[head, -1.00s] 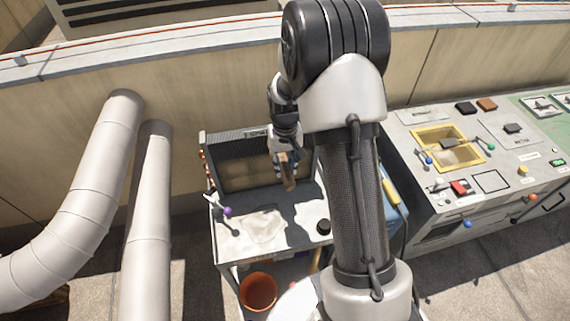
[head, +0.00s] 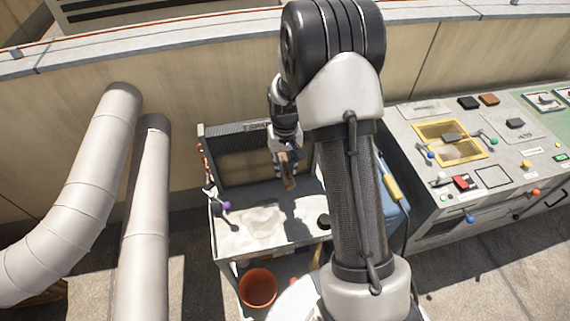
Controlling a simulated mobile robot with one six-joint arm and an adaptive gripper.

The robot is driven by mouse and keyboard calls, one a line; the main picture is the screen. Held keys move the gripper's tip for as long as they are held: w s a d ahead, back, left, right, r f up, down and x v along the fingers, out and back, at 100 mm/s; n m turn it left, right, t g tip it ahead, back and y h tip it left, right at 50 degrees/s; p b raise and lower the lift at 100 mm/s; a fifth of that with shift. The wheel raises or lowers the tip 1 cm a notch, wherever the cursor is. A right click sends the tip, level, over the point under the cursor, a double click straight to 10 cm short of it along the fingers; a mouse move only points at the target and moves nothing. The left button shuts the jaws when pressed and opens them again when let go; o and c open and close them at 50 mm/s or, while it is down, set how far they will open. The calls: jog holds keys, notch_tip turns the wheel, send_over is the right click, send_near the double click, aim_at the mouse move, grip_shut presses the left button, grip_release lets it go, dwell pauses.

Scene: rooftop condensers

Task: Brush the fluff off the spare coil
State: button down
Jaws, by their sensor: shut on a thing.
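The spare coil appears to be the upright framed panel (head: 236,143) at the back of a grey cart. Its upper band is dark and a tan layer, which looks like fluff (head: 240,168), covers the area below. My gripper (head: 284,153) is shut on a brown wooden-looking brush (head: 289,176), in front of the panel's right part. The brush hangs tilted, with its lower end over the cart top. I cannot tell whether it touches the panel. My arm hides the panel's right end.
The cart top (head: 285,236) carries a pale flat patch (head: 262,222), a purple-knobbed part (head: 226,205) and a dark knob (head: 324,222). An orange bucket (head: 257,288) sits below. Thick pipes (head: 147,220) stand left; a control console (head: 440,180) stands right.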

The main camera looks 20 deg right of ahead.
jog(key=shift+r+p, duration=0.95)
jog(key=shift+r, duration=0.7)
jog(key=shift+f+b, duration=1.5)
jog(key=shift+f, duration=0.75)
jog(key=shift+r+p, duration=1.6)
jog(key=shift+r, duration=0.6)
jog(key=shift+w+f+b, duration=0.1)
jog(key=shift+f+b, duration=1.35)
jog(key=shift+f, duration=0.7)
jog(key=shift+r, duration=0.35)
jog(key=shift+r+p, duration=1.45)
jog(key=shift+r, duration=0.25)
jog(key=shift+f+b, duration=1.4)
jog(key=shift+f, duration=0.7)
jog(key=shift+r+p, duration=1.55)
jog(key=shift+r, duration=0.7)
jog(key=shift+s+a+f, duration=0.1)
jog(key=shift+s+a, duration=0.1)
jog(key=shift+s, duration=0.9)
jog(key=shift+s+a, duration=0.2)
jog(key=shift+s, duration=0.9)
